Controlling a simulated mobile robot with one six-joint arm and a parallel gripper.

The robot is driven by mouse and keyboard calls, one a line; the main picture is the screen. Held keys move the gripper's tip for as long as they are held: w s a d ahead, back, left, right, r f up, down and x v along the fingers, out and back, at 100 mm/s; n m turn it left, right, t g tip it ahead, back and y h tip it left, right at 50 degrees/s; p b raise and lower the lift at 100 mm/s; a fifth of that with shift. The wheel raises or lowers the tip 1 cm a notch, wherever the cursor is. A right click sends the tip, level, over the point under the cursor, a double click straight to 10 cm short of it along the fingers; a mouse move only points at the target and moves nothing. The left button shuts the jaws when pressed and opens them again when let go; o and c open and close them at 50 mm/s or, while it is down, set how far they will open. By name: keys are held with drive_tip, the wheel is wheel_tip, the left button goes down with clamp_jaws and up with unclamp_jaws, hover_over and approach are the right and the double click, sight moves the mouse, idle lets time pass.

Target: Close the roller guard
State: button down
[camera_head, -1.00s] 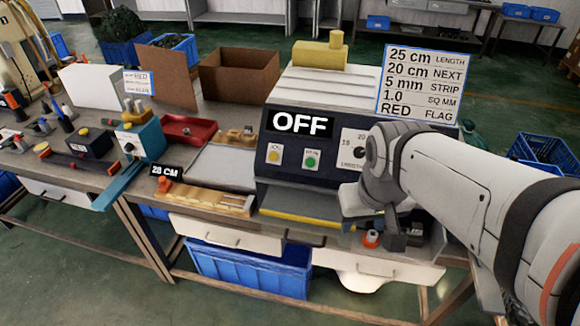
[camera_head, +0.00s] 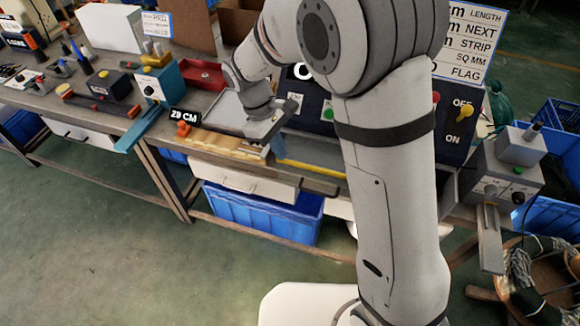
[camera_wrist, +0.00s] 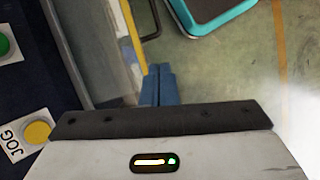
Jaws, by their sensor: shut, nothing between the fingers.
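The dark blue machine (camera_head: 312,112) stands at the bench's front edge, largely hidden behind my arm. A yellow bar (camera_head: 308,170) runs along its lower front; I take it for the roller guard's edge, but cannot tell how far open the guard is. My gripper (camera_head: 277,150) is at the machine's left front corner, just above the bar's left end. In the wrist view, the shut, empty blue-grey fingers (camera_wrist: 160,72) lie close beside the yellow bar (camera_wrist: 131,38); contact is unclear. A yellow JOG button (camera_wrist: 38,132) and part of a green button (camera_wrist: 5,45) show at left.
A wooden strip (camera_head: 215,145) with the 20 CM tag (camera_head: 185,116) lies left of my gripper. A red tray (camera_head: 203,74) and teal device (camera_head: 160,88) stand farther left. A grey control box (camera_head: 503,180) is at right. A blue crate (camera_head: 262,213) sits below the bench.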

sight(323, 173)
drive_tip(key=x, duration=1)
drive_tip(key=shift+p, duration=0.4)
drive_tip(key=shift+d, duration=0.15)
